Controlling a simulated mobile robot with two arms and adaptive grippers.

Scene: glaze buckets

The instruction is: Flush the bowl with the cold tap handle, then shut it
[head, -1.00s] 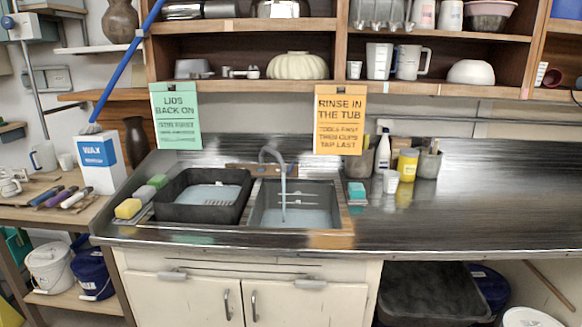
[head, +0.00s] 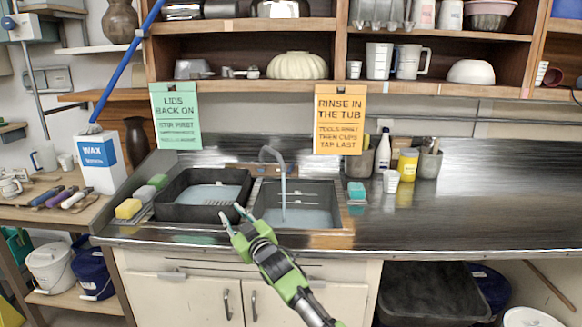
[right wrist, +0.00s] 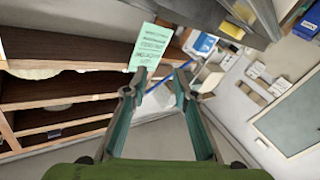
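The sink bowl (head: 336,212) is set in the metal counter and has bluish water in it. A grey arched tap (head: 272,150) stands behind it. A thin pale line, which looks like running water, drops from its spout into the bowl. I cannot make out a cold tap handle clearly; the area behind the tap is small and dark. My right gripper (head: 231,212) is open and empty, in front of the gap between the black tub and the sink bowl. The right wrist view shows its fingers (right wrist: 156,84) apart with nothing between them. My left gripper is not in view.
A black tub (head: 170,212) with water stands left of the sink bowl. Sponges (head: 128,208) lie at the far left. A teal-topped block (head: 356,190), bottles and cups (head: 408,165) stand right of it. The right counter (head: 480,210) is clear. Two signs (head: 338,120) hang above.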

